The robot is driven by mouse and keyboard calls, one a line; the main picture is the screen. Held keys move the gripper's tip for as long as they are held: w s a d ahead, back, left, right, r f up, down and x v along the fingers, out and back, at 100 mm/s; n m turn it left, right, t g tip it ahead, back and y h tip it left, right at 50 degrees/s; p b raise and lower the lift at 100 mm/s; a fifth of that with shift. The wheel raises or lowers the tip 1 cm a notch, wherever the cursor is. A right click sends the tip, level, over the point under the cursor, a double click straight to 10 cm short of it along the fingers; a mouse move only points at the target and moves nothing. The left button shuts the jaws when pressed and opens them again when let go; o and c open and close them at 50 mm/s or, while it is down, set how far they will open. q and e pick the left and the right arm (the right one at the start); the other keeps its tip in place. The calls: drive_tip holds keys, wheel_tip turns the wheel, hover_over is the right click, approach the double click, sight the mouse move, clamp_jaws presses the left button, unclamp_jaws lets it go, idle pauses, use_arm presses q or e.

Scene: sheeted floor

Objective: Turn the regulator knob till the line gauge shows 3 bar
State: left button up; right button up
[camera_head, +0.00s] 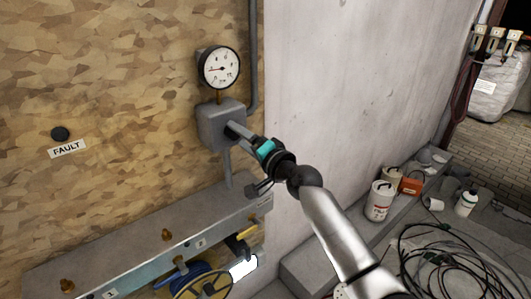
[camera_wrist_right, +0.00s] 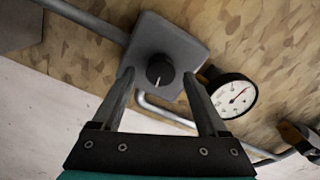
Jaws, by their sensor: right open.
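The line gauge (camera_head: 219,67) is a round white dial with a black rim on the wood-chip wall. Its needle points roughly left in the head view; the numbers are too small to read. The gauge also shows in the right wrist view (camera_wrist_right: 231,96). Below it is the grey regulator box (camera_head: 213,126). The regulator knob (camera_wrist_right: 159,70) is black with a pale mark, on the box's front. My right gripper (camera_wrist_right: 159,76) is open, one finger to each side of the knob, with visible gaps. In the head view my right gripper (camera_head: 236,131) hides the knob. My left gripper is out of view.
A grey pipe (camera_head: 253,60) runs up beside the box. A metal ledge (camera_head: 140,235) with brass fittings lies below, with a blue hose reel (camera_head: 205,285) under it. A FAULT label (camera_head: 67,149) is at left. Buckets (camera_head: 379,200) and loose cables (camera_head: 440,262) lie at right.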

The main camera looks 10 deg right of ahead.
drive_tip(key=v, duration=1.4)
drive_tip(key=shift+s, duration=0.1)
drive_tip(key=s+d+f+g+h+b, duration=0.1)
drive_tip(key=d+f+h+b, duration=0.1)
drive_tip(key=f, duration=0.9)
drive_tip(key=s+d+f+n+g+h+b, duration=0.1)
drive_tip(key=s+d+f+g+h+b, duration=0.1)
drive_tip(key=f, duration=0.9)
drive_tip(key=s+d+f+g+h+b, duration=0.1)
drive_tip(key=f+h, duration=0.1)
drive_tip(key=f, duration=0.9)
drive_tip(key=s+d+f+n+g+h+b, duration=0.1)
drive_tip(key=s+f+n+g+b, duration=0.15)
drive_tip(key=s+f, duration=0.65)
drive_tip(key=s+d+f+n+g+h+b, duration=0.1)
drive_tip(key=s+f+g+b, duration=0.15)
drive_tip(key=s+f, duration=0.65)
drive_tip(key=s+f+n+g+b, duration=0.1)
drive_tip(key=s+f+n+g, duration=0.1)
drive_tip(key=s+f, duration=0.7)
drive_tip(key=s+f+n+g+b, duration=0.2)
drive_tip(key=s+f, duration=0.8)
drive_tip(key=s, duration=0.5)
drive_tip(key=shift+s+n+g+h+b, duration=0.3)
drive_tip(key=shift+n+g+h, duration=0.1)
drive_tip(key=shift+n+g, duration=0.5)
